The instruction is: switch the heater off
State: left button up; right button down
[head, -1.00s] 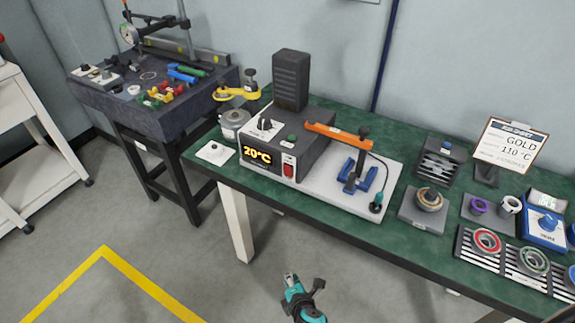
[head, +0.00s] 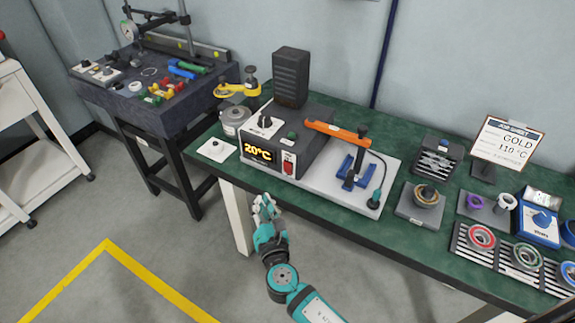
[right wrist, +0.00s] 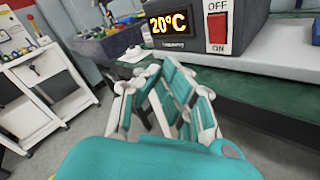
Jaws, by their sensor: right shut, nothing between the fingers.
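The heater (head: 318,146) is a dark box on the green table with an orange bar over its plate. Its display (head: 257,153) reads 20°C in yellow. A red rocker switch (head: 289,163) is on its front, right of the display. In the right wrist view the switch (right wrist: 218,28) has OFF printed above and ON below; its tilt is hard to tell. My right gripper (head: 265,205) is shut and empty, in front of the table edge, below and left of the switch, touching nothing. My left gripper is not in view.
A white card (head: 216,150) and a metal pot (head: 236,120) are left of the heater. A stand with a gold ring (head: 427,195), a rack of rings (head: 478,244) and a job sheet reading GOLD 110°C (head: 507,142) are to the right. The floor before the table is clear.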

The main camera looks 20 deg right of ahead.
aim_at(288, 168)
jog(key=shift+d, duration=0.1)
jog(key=shift+w+d+r+p, duration=0.25)
jog(key=shift+w+d+p, duration=0.1)
jog(key=shift+w+d, duration=1.2)
jog(key=shift+w+d+r+p, duration=0.2)
jog(key=shift+w+d+p, duration=0.1)
jog(key=shift+w+d, duration=1.25)
jog(key=shift+w+d, duration=0.25)
jog(key=shift+w, duration=0.05)
jog(key=shift+w+d+r, duration=0.1)
jog(key=shift+w+d, duration=0.1)
jog(key=shift+d, duration=0.05)
jog(key=shift+a, duration=0.1)
jog(key=shift+s+a, duration=0.5)
jog(key=shift+s, duration=0.1)
